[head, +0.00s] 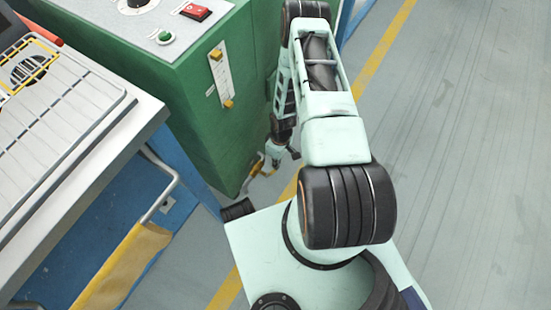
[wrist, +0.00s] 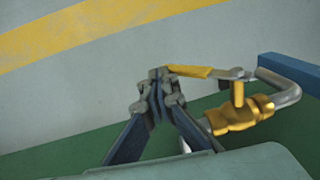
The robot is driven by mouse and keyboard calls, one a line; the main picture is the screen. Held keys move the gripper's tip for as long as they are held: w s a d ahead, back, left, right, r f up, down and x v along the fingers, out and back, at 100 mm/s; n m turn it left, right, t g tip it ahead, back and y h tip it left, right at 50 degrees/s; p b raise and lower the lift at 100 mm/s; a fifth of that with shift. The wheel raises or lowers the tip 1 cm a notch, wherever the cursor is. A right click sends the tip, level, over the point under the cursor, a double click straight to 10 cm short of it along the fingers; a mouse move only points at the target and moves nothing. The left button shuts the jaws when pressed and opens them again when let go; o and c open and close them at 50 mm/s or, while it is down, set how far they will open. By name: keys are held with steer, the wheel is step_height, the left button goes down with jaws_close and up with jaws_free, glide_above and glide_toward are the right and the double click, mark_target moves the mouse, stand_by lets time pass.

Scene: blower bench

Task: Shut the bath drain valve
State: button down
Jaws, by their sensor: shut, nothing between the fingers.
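The drain valve (wrist: 235,116) is a brass body on a bent grey pipe (wrist: 287,88), low beside the green cabinet. Its yellow lever (wrist: 190,71) points left in the wrist view, from the stem on top of the body toward my fingertips. My gripper (wrist: 160,78) is shut and empty, with its tips close to the lever's free end. I cannot tell whether they touch it. In the head view my gripper (head: 279,152) is low by the cabinet's corner, and the yellow valve parts (head: 250,178) show small and partly hidden beneath it.
The green cabinet (head: 190,110) stands left of my arm, with a red switch (head: 196,12) on top. A bench with a wire rack (head: 70,110) and a rail holding a yellow cloth (head: 125,265) is at the left. Floor to the right is clear.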

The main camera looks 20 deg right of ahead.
steer(key=shift+s+a+f+b, duration=0.25)
steer(key=shift+f+b, duration=0.1)
steer(key=shift+f, duration=0.45)
steer(key=shift+s+a+f+g+y+b, duration=0.1)
steer(key=shift+a+f+g+y+b, duration=0.1)
steer(key=shift+g+y, duration=0.35)
steer(key=shift+s+a+f+g+y+b, duration=0.15)
steer(key=shift+g+y+b, duration=0.1)
steer(key=shift+y, duration=0.5)
steer(key=shift+s+a+f, duration=0.45)
steer(key=shift+a+f, duration=0.05)
steer(key=shift+a, duration=0.2)
steer(key=shift+r, duration=0.8)
